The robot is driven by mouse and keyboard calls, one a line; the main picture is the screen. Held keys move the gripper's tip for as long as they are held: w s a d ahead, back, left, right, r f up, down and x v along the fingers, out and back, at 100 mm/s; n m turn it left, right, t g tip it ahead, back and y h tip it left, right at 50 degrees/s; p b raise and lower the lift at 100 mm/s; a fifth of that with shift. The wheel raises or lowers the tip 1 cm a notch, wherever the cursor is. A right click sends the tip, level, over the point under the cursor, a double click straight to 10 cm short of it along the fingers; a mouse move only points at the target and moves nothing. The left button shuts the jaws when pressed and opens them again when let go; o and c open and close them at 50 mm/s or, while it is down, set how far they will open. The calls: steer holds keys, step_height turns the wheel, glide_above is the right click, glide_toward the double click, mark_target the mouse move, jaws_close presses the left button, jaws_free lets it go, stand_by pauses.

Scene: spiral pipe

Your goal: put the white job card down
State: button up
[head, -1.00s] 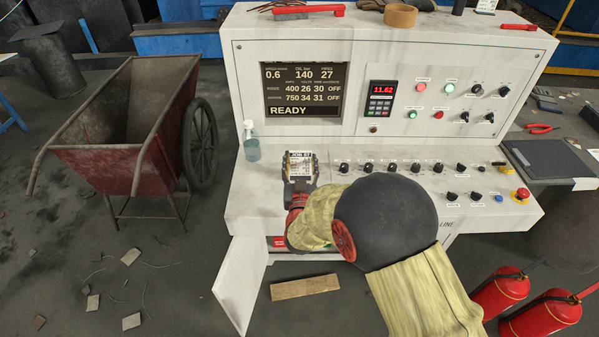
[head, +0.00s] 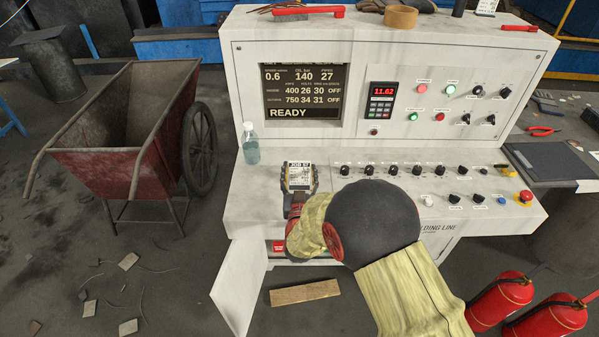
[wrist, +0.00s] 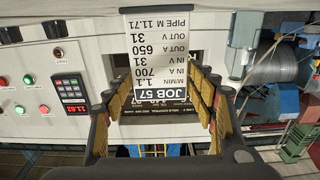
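The white job card (head: 299,175), headed JOB 57, is between the fingers of my gripper (head: 299,186), at the left front of the console's sloping control desk (head: 262,191). In the wrist view the card (wrist: 165,48) is upside down, its black heading band low between the two yellow-padded fingers (wrist: 164,108). The fingers lie along its two sides, and my gripper appears shut on it. I cannot tell whether the card's lower edge touches the desk. The desk surface directly behind the card is hidden.
A clear bottle (head: 251,147) stands left of the card. Knobs (head: 368,170) line the desk to the right, with a red emergency button (head: 524,196) at the far right. A cabinet door (head: 238,285) hangs open below. A red cart (head: 120,165) stands at left.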

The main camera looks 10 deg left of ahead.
steer(key=shift+o, duration=1.3)
steer(key=shift+r, duration=0.1)
steer(key=shift+r, duration=0.15)
steer(key=p+v, duration=0.2)
steer(key=v, duration=1)
